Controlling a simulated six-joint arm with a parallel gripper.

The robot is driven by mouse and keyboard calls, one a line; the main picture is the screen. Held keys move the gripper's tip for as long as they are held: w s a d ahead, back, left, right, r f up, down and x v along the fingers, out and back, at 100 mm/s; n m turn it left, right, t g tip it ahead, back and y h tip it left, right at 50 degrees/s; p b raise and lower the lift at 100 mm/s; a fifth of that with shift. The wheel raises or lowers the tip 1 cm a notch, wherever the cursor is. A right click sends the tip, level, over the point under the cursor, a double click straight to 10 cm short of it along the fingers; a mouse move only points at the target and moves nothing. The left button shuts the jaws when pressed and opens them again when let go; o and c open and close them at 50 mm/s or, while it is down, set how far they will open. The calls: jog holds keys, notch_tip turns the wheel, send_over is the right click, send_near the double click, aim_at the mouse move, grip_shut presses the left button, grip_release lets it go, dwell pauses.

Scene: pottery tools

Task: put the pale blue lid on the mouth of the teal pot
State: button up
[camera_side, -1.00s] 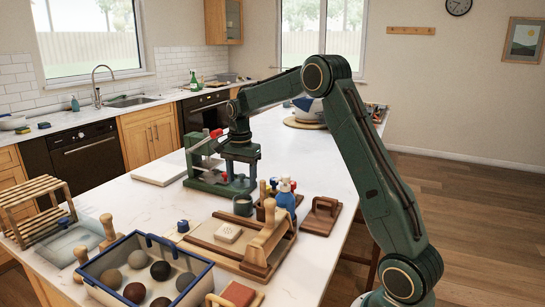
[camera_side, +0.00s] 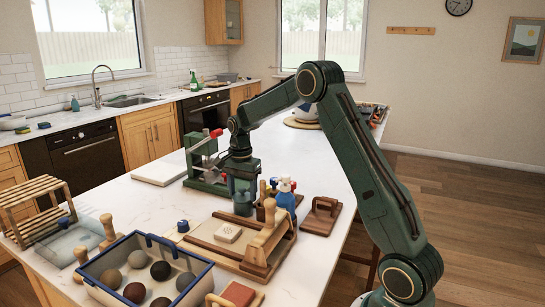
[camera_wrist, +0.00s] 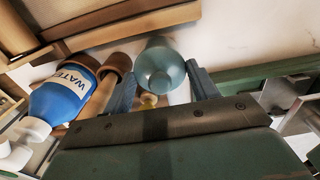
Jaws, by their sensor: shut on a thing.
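I cannot tell whether the lid touches the pot's rim.
The green press (camera_side: 205,165) is close behind left. A wooden board with tools (camera_side: 228,233) lies in front. A blue-rimmed bin (camera_side: 125,248) holds several balls.

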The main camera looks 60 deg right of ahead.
aim_at(242, 188)
jog(key=shift+f, duration=0.15)
jog(key=o, duration=1)
jog(key=shift+c, duration=0.2)
notch_tip(242, 188, up, 12)
jog(key=shift+r, duration=0.2)
